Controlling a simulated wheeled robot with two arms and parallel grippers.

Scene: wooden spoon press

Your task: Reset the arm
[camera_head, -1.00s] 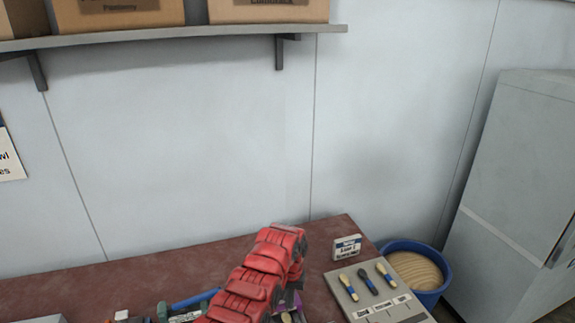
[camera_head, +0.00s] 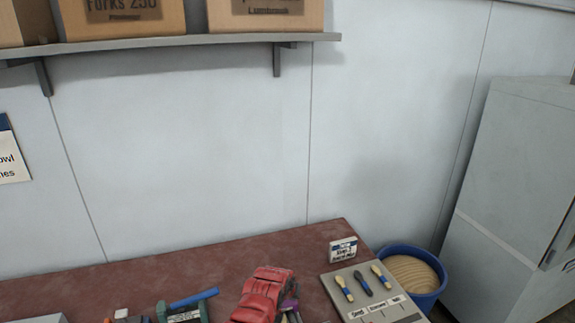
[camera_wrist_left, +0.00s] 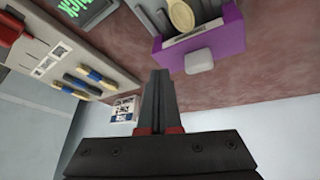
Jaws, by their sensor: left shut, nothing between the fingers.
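My left gripper (camera_wrist_left: 160,76) shows in the left wrist view with its dark fingers together and nothing between them. It is apart from the purple holder (camera_wrist_left: 222,43), which carries a pale wooden spoon (camera_wrist_left: 181,15). In the head view a red arm part of mine (camera_head: 266,292) is over the bench near the bottom edge, and its fingers cannot be made out there. My right gripper is not in view.
The brown bench (camera_head: 150,268) carries a sample board (camera_head: 385,311) with several spoons, a small sign (camera_head: 343,250) and a blue-handled tool (camera_head: 194,298). A blue bin (camera_head: 432,291) stands right of the bench. A shelf (camera_head: 180,43) with boxes hangs above.

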